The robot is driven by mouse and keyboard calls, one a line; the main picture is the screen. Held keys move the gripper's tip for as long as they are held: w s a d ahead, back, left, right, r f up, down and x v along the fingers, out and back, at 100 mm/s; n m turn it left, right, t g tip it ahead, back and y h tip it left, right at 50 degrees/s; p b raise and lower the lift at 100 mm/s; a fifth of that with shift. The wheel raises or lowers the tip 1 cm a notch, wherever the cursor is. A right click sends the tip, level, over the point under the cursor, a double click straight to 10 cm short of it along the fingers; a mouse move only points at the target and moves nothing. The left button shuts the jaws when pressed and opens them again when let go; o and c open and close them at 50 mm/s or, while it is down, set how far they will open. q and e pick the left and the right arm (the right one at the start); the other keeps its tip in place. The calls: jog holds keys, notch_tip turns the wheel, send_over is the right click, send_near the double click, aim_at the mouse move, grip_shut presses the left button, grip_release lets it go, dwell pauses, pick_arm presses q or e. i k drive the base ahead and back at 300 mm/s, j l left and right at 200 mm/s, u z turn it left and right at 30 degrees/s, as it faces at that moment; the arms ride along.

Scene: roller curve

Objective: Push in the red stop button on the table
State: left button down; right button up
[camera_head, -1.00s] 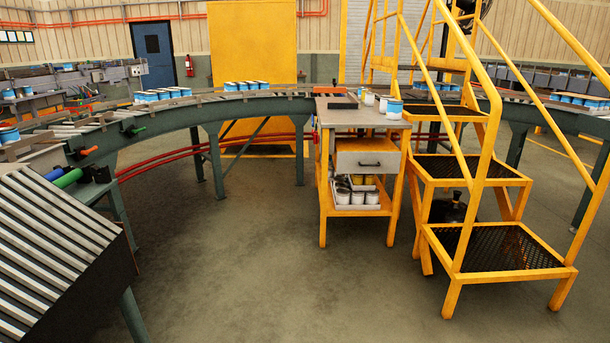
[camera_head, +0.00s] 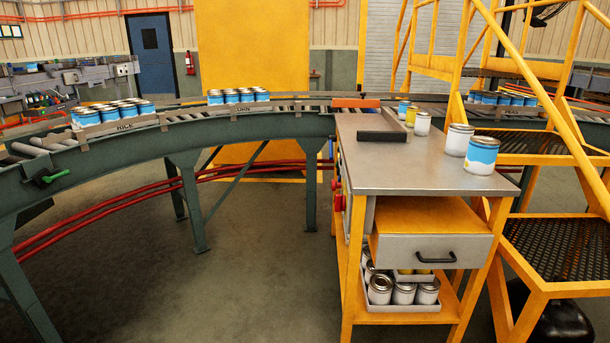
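The table (camera_head: 430,172) is a grey-topped workbench with an orange frame, right of centre. I cannot make out a clear red stop button on its top. An orange-red flat piece (camera_head: 357,103) lies at the table's back edge beside the conveyor, but I cannot tell what it is. A dark bar (camera_head: 382,136) lies on the top in front of it. Small red items (camera_head: 338,200) hang on the table's left side. Neither of my grippers is in view.
Several cans (camera_head: 481,155) stand on the table's right and back. A curved roller conveyor (camera_head: 200,135) carrying cans runs behind and left. Orange steps (camera_head: 560,240) stand close on the right. Floor (camera_head: 250,280) left of the table is clear.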

aim_at(334, 185)
jog(key=i+j, duration=0.15)
jog(key=i, duration=0.3)
jog(key=i+j+z, duration=0.1)
jog(key=i, duration=0.35)
jog(key=i+j, duration=0.2)
jog(key=i, duration=0.25)
jog(key=i+j+z, duration=0.15)
jog(key=z, duration=0.25)
jog(key=i+j+z, duration=0.6)
jog(key=z, duration=0.15)
jog(key=i+j+z, duration=0.15)
jog(key=j+z, duration=0.25)
jog(key=i+j+z, duration=0.25)
jog(key=k+j, duration=0.1)
